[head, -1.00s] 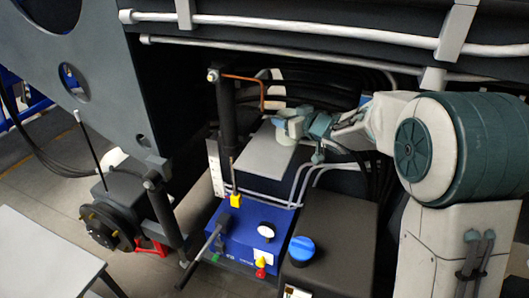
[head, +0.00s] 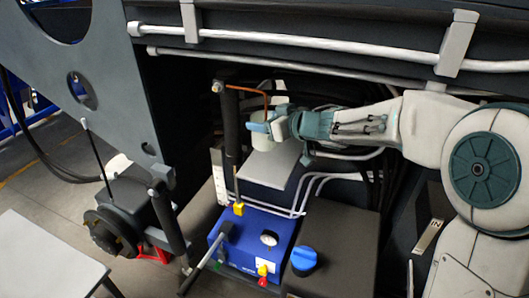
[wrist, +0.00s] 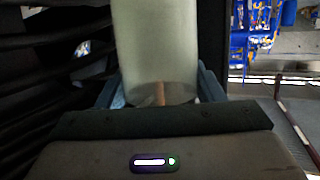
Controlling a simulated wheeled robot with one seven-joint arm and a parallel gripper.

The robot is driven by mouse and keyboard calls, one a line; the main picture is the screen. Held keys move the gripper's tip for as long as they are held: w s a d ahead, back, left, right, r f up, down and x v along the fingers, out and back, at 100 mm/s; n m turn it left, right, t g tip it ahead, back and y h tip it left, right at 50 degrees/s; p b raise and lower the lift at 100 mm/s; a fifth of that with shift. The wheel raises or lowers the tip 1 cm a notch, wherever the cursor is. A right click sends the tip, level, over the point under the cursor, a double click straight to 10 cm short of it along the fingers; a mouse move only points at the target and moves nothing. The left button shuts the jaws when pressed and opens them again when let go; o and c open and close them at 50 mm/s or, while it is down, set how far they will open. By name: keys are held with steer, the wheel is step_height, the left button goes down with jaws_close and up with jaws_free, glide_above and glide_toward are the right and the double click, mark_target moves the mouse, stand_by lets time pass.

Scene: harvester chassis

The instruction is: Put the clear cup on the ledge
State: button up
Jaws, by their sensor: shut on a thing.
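The clear cup (wrist: 157,45) is a pale, see-through cylinder. In the wrist view it fills the space between the two blue-grey fingers of my gripper (wrist: 158,90), which is shut on it. In the head view the cup (head: 260,141) shows small and pale at the end of my gripper (head: 265,128). The ledge appears to be the flat grey plate (head: 268,170) inside the machine. The cup shows just above the plate's far left part in the picture; the gap between them cannot be told.
A thin copper pipe (head: 245,87) and a dark upright cylinder (head: 231,130) stand close left of my gripper. White tubes (head: 310,178) run beside the plate. A blue box (head: 252,240) with a gauge and levers and a dark box (head: 335,240) stand in front.

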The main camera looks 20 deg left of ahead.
mark_target(274, 143)
step_height(274, 143, down, 7)
steer(key=shift+r+b, duration=0.15)
steer(key=shift+b, duration=0.25)
steer(key=o, duration=1.1)
steer(key=shift+c, duration=0.2)
steer(key=shift+d, duration=0.1)
